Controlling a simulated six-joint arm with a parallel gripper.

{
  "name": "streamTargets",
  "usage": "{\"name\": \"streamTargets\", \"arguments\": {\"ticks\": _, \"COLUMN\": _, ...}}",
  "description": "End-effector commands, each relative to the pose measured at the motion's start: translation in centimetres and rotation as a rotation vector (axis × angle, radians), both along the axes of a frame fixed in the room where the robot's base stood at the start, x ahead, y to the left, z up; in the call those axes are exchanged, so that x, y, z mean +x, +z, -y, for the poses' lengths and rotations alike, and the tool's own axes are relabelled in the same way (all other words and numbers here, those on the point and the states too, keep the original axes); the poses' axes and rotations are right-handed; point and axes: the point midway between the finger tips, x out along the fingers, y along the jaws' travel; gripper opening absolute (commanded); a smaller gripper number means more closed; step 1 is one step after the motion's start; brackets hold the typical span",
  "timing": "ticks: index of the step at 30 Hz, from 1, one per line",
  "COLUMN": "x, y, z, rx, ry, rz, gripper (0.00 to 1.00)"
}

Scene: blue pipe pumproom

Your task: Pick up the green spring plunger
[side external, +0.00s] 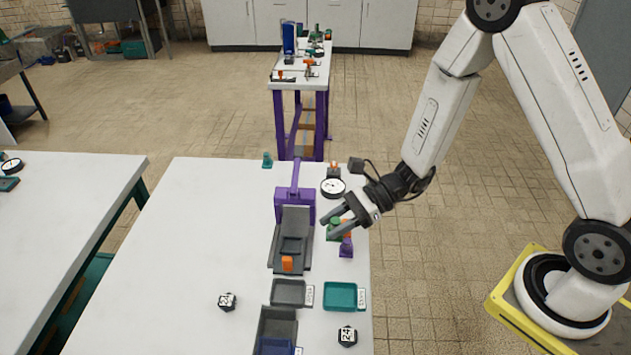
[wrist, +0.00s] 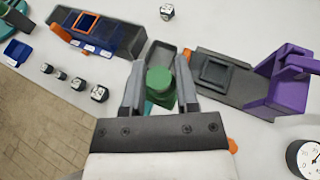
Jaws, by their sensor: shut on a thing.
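The green spring plunger (wrist: 160,86) shows in the wrist view as a green round body with a wider green part below it. It sits between the two fingers of my gripper (wrist: 159,72), which is shut on it. In the side external view my gripper (side external: 325,221) reaches in from the right, low over the right edge of the white table. The green plunger (side external: 334,233) shows just below the fingers there, partly hidden by them. I cannot tell whether it is clear of the table.
A small purple piece (side external: 346,246) stands close by the plunger. A purple and grey fixture (side external: 294,212) is just left. A round gauge (side external: 333,187) is behind. A teal tray (side external: 340,285) and a grey tray (side external: 288,303) lie in front. The table's left part is mostly clear.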

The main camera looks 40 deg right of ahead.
Motion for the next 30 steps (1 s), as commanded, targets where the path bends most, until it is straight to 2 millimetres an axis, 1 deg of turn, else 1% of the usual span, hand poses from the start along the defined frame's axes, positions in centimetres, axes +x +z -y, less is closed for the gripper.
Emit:
{"name": "streamTargets", "arguments": {"ticks": 3, "x": -1.2, "y": 0.6, "z": 0.3, "rx": 0.001, "ry": -0.001, "rz": 0.002, "gripper": 0.0}}
{"name": "streamTargets", "arguments": {"ticks": 9, "x": -2.3, "y": 1.1, "z": 0.6, "rx": 0.001, "ry": 0.0, "rz": 0.001, "gripper": 0.0}}
{"name": "streamTargets", "arguments": {"ticks": 30, "x": -2.5, "y": 1.1, "z": 0.6, "rx": 0.001, "ry": 0.001, "rz": 0.001, "gripper": 0.0}}
